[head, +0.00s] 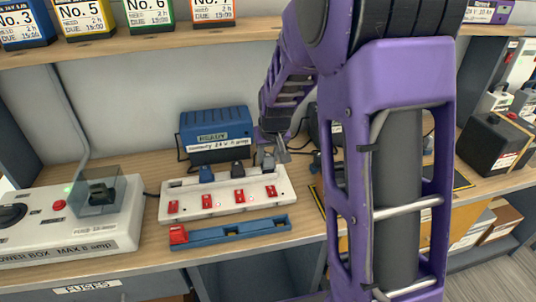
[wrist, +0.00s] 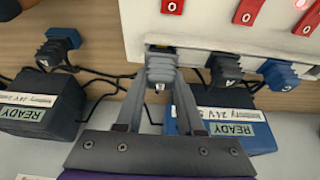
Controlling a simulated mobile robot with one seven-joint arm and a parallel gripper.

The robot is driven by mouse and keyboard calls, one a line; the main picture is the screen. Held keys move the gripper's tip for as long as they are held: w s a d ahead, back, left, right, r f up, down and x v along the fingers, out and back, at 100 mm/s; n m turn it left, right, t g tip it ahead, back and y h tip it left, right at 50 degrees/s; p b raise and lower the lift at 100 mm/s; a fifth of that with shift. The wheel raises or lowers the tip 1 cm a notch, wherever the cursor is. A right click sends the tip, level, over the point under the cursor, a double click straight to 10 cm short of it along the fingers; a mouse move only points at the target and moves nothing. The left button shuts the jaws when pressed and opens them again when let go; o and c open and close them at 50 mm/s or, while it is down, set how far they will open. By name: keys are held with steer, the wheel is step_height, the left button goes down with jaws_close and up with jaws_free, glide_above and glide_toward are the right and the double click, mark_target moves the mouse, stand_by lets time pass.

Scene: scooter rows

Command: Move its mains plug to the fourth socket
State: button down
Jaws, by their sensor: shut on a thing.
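The white socket strip (head: 226,206) has a row of red switches and stands on the bench. My gripper (head: 272,152) is shut on a grey mains plug (wrist: 161,68) at the strip's right end, in line with the fourth switch. In the wrist view my gripper (wrist: 158,85) has a finger on each side of it. The plug meets the strip's edge; I cannot tell whether it is fully seated. A dark plug (head: 238,168) is at the third place and a blue plug (head: 206,174) at the second. The first place shows no plug.
A blue battery charger (head: 214,135) marked READY stands behind the strip. A dark charger (wrist: 38,108) and a loose plug (wrist: 55,52) lie beyond the strip's end. A blue strip (head: 230,232) lies in front, and a power box (head: 75,225) stands left.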

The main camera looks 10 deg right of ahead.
steer(key=shift+f, duration=0.65)
steer(key=shift+c, duration=2.2)
jaws_free()
steer(key=shift+r, duration=0.1)
steer(key=p+v, duration=0.2)
steer(key=v, duration=1.5)
steer(key=shift+r+p, duration=0.2)
steer(key=shift+p, duration=0.15)
